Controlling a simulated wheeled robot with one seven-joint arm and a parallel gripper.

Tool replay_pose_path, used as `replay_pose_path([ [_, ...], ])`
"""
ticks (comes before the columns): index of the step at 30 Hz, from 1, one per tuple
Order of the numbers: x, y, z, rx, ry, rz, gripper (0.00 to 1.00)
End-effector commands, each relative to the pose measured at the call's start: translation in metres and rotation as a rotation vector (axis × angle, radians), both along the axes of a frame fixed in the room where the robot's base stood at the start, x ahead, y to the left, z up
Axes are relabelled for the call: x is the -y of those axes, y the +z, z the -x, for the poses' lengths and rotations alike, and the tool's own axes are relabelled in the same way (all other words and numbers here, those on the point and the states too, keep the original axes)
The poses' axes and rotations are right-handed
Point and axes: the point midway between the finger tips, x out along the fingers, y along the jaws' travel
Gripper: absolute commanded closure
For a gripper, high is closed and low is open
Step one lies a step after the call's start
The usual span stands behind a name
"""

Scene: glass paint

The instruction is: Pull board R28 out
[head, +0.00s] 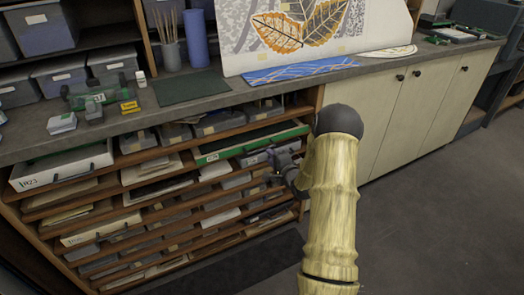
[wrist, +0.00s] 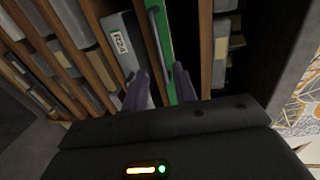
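A board (head: 250,140) with a green face and a pale front sits in an upper slot of the wooden rack, at its right side. A small white label (head: 212,157) is on its front. In the wrist view the label (wrist: 121,43) starts with R2; its last digit is hard to read. A grey bar handle (wrist: 157,45) runs beside the green part (wrist: 166,25). My gripper (head: 284,165) is at the right end of the board's front. In the wrist view its two fingers (wrist: 161,88) are apart, with the handle's line running between them. Contact cannot be told.
Another board (head: 60,167), labelled R23, sticks out at the rack's left. Other slots (head: 150,200) hold papers and grey boxes. The worktop (head: 200,112) above carries tools and bins. Cream cabinets (head: 420,105) stand to the right. A dark mat (head: 235,268) lies on the floor; floor at right is clear.

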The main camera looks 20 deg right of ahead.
Motion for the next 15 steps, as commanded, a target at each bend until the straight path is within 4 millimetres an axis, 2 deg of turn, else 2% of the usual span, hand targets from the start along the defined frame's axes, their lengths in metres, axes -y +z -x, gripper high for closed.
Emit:
replay_pose_path([
  [9,-0.002,-0.011,-0.053,0.001,0.001,0.002,0.72],
  [15,-0.003,-0.016,-0.075,0.000,0.001,0.001,0.72],
])
